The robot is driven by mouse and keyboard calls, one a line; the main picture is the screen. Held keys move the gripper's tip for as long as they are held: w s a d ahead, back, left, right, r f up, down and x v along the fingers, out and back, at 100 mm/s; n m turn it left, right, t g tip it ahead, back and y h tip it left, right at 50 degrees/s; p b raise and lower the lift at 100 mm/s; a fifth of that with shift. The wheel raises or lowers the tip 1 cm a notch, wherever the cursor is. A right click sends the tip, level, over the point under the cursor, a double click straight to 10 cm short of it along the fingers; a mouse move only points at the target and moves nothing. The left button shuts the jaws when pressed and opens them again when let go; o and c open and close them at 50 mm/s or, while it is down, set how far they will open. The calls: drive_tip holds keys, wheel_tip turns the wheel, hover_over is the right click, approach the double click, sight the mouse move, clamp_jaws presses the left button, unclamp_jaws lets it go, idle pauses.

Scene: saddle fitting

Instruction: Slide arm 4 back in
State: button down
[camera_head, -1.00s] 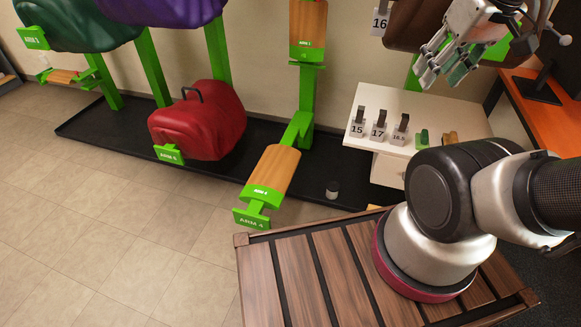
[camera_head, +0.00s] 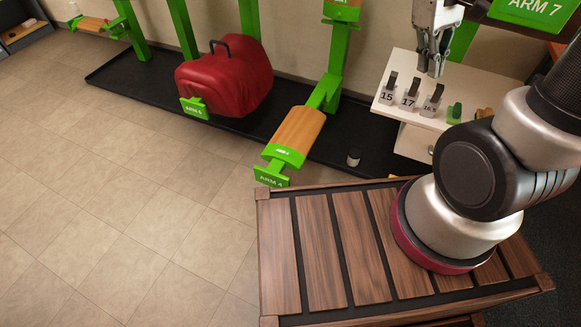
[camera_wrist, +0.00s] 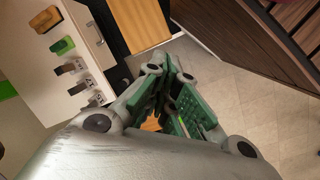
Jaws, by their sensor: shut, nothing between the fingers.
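Arm 4 (camera_head: 297,130) is a green rack arm with a wooden top and a green end plate (camera_head: 271,178) reading ARM 4. It sticks out low from its green post toward the slatted wooden deck, and no saddle lies on it. My gripper (camera_head: 433,72) is up at the right, above the white side table, well apart from arm 4. In the wrist view its green-padded fingers (camera_wrist: 172,105) are together and empty.
A red saddle (camera_head: 225,75) sits on the low arm to the left. The white table (camera_head: 400,65) bears tags 15, 17 and 16.5 and small blocks. A small jar (camera_head: 353,157) stands on the black base tray (camera_head: 160,85). The tiled floor at left is clear.

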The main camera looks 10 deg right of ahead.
drive_tip(key=w+a+f+n+h, duration=0.2)
drive_tip(key=w+f+n+h, duration=0.35)
drive_tip(key=w+f, duration=0.75)
drive_tip(key=n+t+y, duration=0.4)
drive_tip(key=n+y, duration=0.2)
drive_tip(key=n, duration=1.5)
approach(290, 168)
drive_tip(key=f, duration=0.1)
drive_tip(key=s+f, duration=0.1)
drive_tip(key=f, duration=0.1)
drive_tip(key=d+f, duration=0.1)
drive_tip(key=shift+s+f, duration=0.25)
drive_tip(key=shift+f, duration=0.1)
